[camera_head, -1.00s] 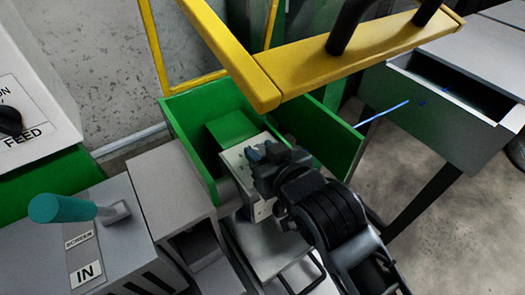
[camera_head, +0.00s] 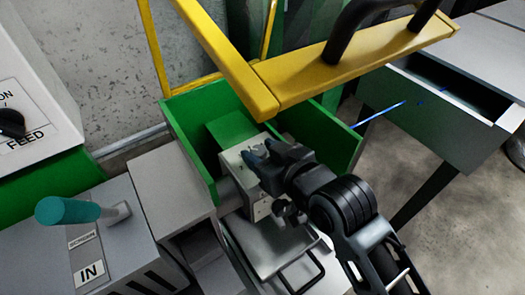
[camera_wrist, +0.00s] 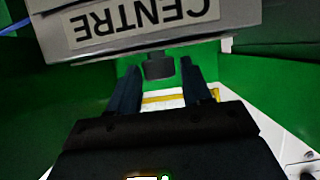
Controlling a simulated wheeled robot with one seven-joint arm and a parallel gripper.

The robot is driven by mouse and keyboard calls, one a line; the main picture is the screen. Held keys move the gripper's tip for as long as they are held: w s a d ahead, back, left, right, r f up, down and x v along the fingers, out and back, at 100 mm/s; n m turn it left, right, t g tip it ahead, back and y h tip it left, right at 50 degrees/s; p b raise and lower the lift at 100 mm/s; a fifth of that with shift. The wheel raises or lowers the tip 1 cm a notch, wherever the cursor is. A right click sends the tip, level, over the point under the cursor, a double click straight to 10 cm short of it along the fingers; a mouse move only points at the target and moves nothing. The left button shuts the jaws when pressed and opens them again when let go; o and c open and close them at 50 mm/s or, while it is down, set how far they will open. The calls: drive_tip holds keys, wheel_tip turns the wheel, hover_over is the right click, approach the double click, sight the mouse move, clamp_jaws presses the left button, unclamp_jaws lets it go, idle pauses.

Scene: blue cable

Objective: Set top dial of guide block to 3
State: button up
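The guide block appears to be the pale block (camera_head: 236,160) inside the green housing in the head view. My gripper (camera_head: 260,155) is at its upper side, and its fingers hide part of the block. In the wrist view, a grey block with an upside-down CENTRE label (camera_wrist: 145,20) fills the top. A small dark knob (camera_wrist: 159,67) sticks out below the label. My gripper (camera_wrist: 161,66) is open there, with one finger on each side of the knob and visible gaps between. The knob's setting and any numbers cannot be read.
Green housing walls (camera_head: 318,128) surround the block closely. A yellow bar frame (camera_head: 340,65) with a black handle hangs above. A teal-handled lever (camera_head: 68,210) and a FEED switch box (camera_head: 25,105) stand left. A blue cable (camera_head: 380,114) runs to an open drawer (camera_head: 455,95) at right.

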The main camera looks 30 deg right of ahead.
drive_tip(key=shift+o, duration=0.9)
drive_tip(key=b+v, duration=0.1)
drive_tip(key=v, duration=0.6)
drive_tip(key=shift+s+r, duration=0.2)
drive_tip(key=shift+s, duration=0.15)
drive_tip(key=s+f+t, duration=0.1)
drive_tip(key=s, duration=2.3)
drive_tip(key=shift+s+f, duration=0.3)
